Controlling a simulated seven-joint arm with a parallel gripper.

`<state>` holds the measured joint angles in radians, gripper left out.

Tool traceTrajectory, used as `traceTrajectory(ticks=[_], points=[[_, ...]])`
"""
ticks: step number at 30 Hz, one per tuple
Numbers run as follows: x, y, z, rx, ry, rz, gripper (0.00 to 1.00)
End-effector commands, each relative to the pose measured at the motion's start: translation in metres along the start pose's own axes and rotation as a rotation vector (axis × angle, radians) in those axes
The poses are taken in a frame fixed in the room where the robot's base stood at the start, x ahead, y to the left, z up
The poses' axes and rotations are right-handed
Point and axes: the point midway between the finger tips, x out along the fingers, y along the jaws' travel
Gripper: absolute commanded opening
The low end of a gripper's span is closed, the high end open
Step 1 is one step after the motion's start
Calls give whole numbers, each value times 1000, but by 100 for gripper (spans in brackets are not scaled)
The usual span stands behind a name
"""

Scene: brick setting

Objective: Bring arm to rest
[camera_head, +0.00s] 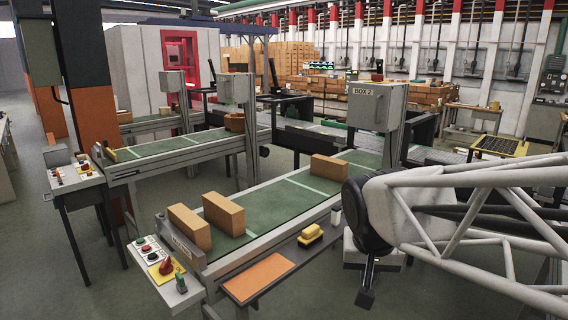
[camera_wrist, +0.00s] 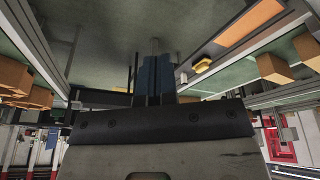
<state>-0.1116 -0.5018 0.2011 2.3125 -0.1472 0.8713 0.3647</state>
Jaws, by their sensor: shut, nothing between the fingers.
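My arm comes in from the right side of the head view, as a pale tubular frame ending in a dark round joint. My gripper (camera_head: 366,297) hangs below that joint, pointing down over the floor, to the right of the green conveyor (camera_head: 268,208). In the wrist view my gripper (camera_wrist: 153,60) shows as two dark blue-grey fingers close together, with nothing between them. It touches no object that I can see.
Bricks (camera_head: 222,213) stand on the near conveyor, with another brick (camera_head: 329,168) farther along. A side shelf holds a yellow object (camera_head: 310,235) and an orange panel (camera_head: 258,277). A button panel (camera_head: 163,270) stands at the front. A grey box post (camera_head: 376,107) rises behind.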

Motion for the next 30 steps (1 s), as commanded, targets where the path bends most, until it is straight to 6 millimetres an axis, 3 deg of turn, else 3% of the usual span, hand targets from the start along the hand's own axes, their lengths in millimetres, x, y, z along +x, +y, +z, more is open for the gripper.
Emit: traceTrajectory(ticks=[1, 6, 12, 17, 30], points=[[-3, 11, 18, -14, -6, -8, 0], [-6, 35, 70, -80, -31, -36, 0], [-6, 48, 106, -130, -45, -61, 0], [-5, 50, 116, -144, -49, -69, 0], [-5, 50, 115, -145, -49, -69, 0]])
